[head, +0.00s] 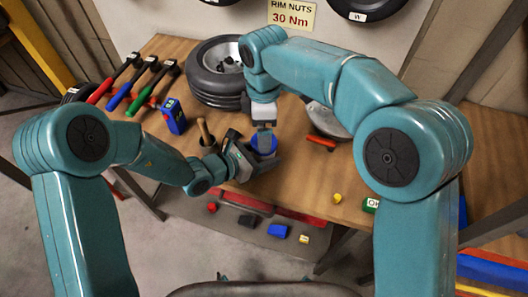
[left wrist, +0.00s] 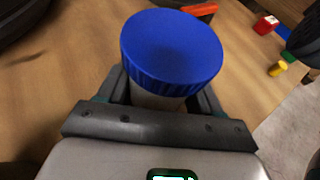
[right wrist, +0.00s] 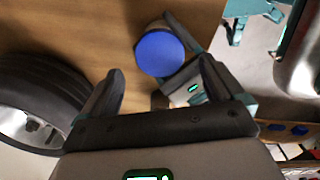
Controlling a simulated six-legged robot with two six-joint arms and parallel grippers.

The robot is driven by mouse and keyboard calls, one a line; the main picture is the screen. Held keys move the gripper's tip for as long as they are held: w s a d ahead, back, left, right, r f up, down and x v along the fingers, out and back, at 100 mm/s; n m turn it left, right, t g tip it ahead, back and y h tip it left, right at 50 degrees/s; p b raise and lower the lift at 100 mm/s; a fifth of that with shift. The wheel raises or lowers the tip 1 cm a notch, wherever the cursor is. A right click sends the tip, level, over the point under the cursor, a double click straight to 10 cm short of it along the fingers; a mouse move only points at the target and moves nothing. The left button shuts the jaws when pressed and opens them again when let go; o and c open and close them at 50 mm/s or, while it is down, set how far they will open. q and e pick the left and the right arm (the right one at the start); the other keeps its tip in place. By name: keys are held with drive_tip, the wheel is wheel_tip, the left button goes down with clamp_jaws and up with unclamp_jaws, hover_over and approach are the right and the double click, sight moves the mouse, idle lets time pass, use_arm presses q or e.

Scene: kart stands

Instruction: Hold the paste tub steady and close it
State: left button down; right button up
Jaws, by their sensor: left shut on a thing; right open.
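The paste tub (left wrist: 158,97) has a pale body, mostly hidden, with a ribbed blue lid (left wrist: 172,48) sitting on its top. I cannot tell how tightly the lid is seated. My left gripper (head: 258,160) is shut around the tub body, below the lid. In the head view the blue lid (head: 266,143) shows near the bench's front edge. My right gripper (head: 265,126) points down just above the tub. In the right wrist view its two fingers are wide apart and empty, with the blue lid (right wrist: 160,54) beyond them.
A wheel (head: 215,75) lies on the bench behind the tub. Hammers (head: 130,85) and a blue box (head: 173,116) are at the left. An orange-handled tool (head: 322,142) lies right of the tub. A yellow piece (head: 337,198) sits near the front edge.

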drive_tip(key=shift+c, duration=0.4)
drive_tip(key=shift+s+d+n, duration=0.1)
drive_tip(key=shift+n, duration=1.1)
drive_tip(key=n, duration=0.2)
drive_tip(key=r+n, duration=0.1)
drive_tip(key=shift+d+n, duration=0.1)
drive_tip(key=shift+n, duration=0.3)
drive_tip(key=r+n, duration=0.1)
drive_tip(key=n, duration=0.2)
drive_tip(key=shift+r, duration=0.2)
drive_tip(key=shift+r+n, duration=0.3)
drive_tip(key=shift+r, duration=0.05)
drive_tip(key=shift+a+r, duration=0.2)
